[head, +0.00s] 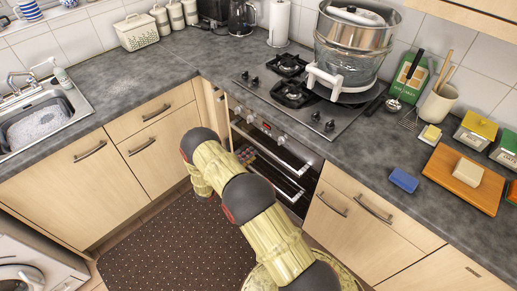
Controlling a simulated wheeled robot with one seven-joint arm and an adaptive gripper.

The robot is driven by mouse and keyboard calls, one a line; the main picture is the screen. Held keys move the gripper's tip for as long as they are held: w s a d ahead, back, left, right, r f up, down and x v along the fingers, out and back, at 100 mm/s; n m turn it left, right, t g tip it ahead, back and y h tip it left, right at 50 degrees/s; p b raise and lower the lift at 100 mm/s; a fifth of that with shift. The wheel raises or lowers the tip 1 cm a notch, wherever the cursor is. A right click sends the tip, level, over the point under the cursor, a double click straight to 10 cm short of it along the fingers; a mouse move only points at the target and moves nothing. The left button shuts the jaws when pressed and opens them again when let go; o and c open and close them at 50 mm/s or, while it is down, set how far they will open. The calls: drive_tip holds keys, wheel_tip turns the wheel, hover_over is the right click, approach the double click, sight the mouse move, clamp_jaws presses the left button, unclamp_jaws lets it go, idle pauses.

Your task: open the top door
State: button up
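The built-in oven (287,155) stands under the hob in the head view. Its upper front, the top door, has a long pale handle bar (272,147) below the knob panel and looks shut, though my arm covers part of it. A second bar (288,189) runs lower down, beside dark glass. My arm reaches up from the bottom of the view and bends in front of the oven's left side.
A gas hob (310,95) with a large steamer pot (352,45) sits above the oven. Wooden cabinets (345,225) flank it. The dotted mat (175,250) on the floor is clear. A chopping board (465,180) and blue sponge (404,180) lie on the right counter.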

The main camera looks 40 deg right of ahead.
sight(262, 149)
drive_tip(key=d, duration=0.2)
drive_tip(key=d+b, duration=0.1)
drive_tip(key=d, duration=0.4)
drive_tip(key=shift+w+d+b, duration=0.3)
drive_tip(key=shift+d+b, duration=0.05)
drive_tip(key=shift+c, duration=1.1)
clamp_jaws()
drive_tip(key=shift+f, duration=0.1)
